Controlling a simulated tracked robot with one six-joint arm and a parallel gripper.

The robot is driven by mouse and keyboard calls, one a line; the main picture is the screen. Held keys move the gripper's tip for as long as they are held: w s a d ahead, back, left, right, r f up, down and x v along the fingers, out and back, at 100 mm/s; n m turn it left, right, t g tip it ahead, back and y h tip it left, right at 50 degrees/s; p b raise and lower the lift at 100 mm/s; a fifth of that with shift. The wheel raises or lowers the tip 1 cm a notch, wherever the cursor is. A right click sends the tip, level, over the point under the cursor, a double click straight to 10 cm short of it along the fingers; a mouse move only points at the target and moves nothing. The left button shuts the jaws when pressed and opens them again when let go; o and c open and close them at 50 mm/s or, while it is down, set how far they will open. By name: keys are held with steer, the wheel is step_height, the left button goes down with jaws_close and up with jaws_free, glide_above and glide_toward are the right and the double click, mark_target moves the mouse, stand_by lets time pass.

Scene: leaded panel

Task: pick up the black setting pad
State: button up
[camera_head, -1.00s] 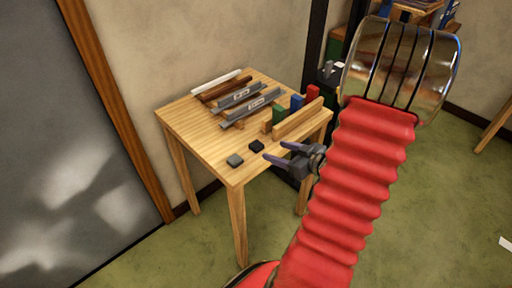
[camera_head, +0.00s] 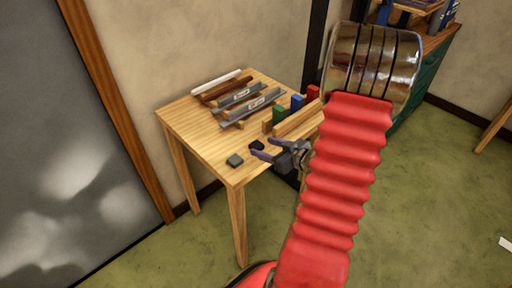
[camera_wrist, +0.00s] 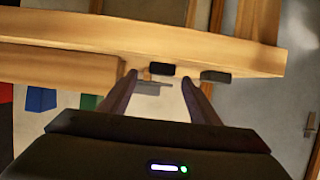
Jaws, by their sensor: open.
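The black setting pad (camera_head: 256,144) is a small dark block on the wooden table, near its front edge. In the head view my gripper (camera_head: 260,151) partly covers it. In the wrist view the black pad (camera_wrist: 162,69) shows between and beyond the two fingertips of my gripper (camera_wrist: 160,78). My gripper is open and empty, with its fingers pointing at the pad. I cannot tell how far the fingertips are from it. A second, dark grey pad (camera_head: 235,160) lies to its left, nearer the corner; it also shows in the wrist view (camera_wrist: 215,76).
The wooden table (camera_head: 198,136) also bears a wooden rail (camera_head: 297,121), a green block (camera_head: 279,115), a blue block (camera_head: 297,103) and several grey and wooden strips farther back. The tabletop left of the pads is clear.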

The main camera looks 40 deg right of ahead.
mark_target(256, 144)
steer(key=shift+x, duration=1.8)
steer(key=shift+a, duration=0.1)
steer(key=shift+c, duration=0.4)
steer(key=c, duration=1.1)
